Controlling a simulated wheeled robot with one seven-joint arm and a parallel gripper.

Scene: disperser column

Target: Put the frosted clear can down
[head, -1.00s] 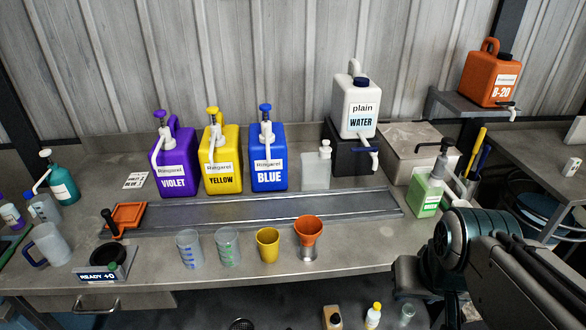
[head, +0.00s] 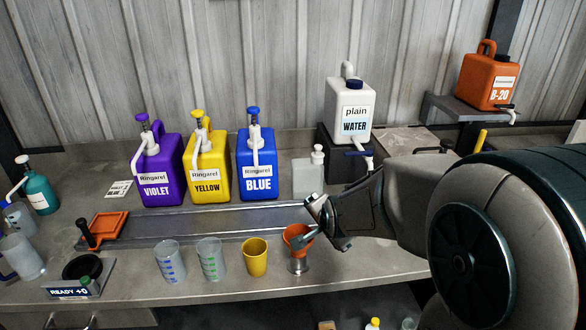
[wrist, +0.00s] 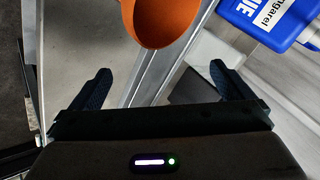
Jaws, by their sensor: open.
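A frosted clear can (head: 308,177) with a pale top stands upright on the bench behind the metal strip, between the blue jug and the black stand. I cannot tell if it shows in the wrist view. My gripper (head: 309,220) is in front of it, over the bench near the orange funnel-shaped cup (head: 296,236). In the wrist view the two fingers of my gripper (wrist: 160,86) are wide apart with nothing between them. The orange cup (wrist: 162,22) is beyond the fingertips.
Violet (head: 156,172), yellow (head: 207,167) and blue (head: 257,168) pump jugs stand along the back. A white water jug (head: 349,108) is on the black stand (head: 338,160). A yellow cup (head: 255,257) and two clear beakers (head: 169,262) stand at the front.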

